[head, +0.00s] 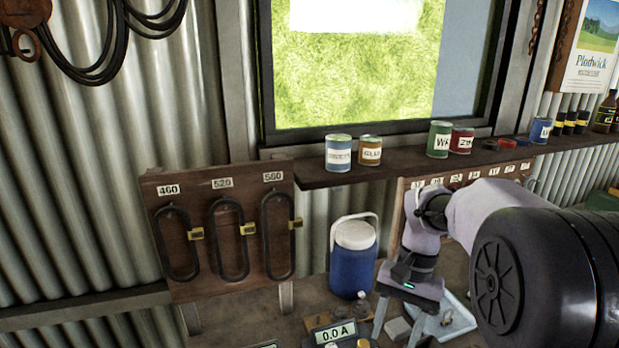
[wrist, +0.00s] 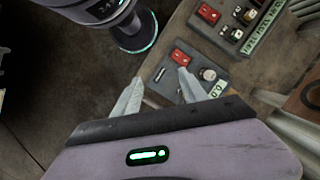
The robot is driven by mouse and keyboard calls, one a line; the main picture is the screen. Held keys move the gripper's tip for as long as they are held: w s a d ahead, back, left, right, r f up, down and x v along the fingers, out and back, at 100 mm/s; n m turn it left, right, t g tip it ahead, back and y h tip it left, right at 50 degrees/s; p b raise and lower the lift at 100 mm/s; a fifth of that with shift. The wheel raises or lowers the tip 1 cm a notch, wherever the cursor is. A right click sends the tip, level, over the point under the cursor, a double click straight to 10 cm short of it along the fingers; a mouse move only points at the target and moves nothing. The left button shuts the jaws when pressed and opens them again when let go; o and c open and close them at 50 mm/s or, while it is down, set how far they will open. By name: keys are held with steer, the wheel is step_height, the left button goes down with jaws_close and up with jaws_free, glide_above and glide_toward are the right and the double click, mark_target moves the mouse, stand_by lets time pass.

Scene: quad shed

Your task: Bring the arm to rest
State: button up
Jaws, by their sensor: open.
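My arm reaches in from the right in the head view, bent at the elbow, with my gripper (head: 397,325) hanging fingers down over the bench. In the wrist view, the two fingers of my gripper (wrist: 160,80) stand apart with nothing between them. Beyond the fingertips is a grey box with a red switch (wrist: 180,57) and a knob. I cannot tell the exact gap between the fingers and the bench.
A blue cooler jug (head: 352,262) stands left of my gripper. A meter reading 0.0 A (head: 336,334) and a light blue tray (head: 455,318) are near it. The shelf (head: 310,176) above holds several cans. A board with belts (head: 222,235) is at left.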

steer(key=s+a+f+t+b, duration=0.1)
steer(key=s+a+t+b, duration=0.2)
steer(key=s, duration=0.5)
steer(key=s+a+f+t+b, duration=0.1)
steer(key=s+a+t+b, duration=0.2)
steer(key=s+t+b, duration=0.2)
steer(key=s+b, duration=0.1)
steer(key=s, duration=0.2)
steer(key=shift+a+f+n+b, duration=0.15)
steer(key=shift+f+n+b, duration=0.2)
steer(key=shift+n, duration=0.05)
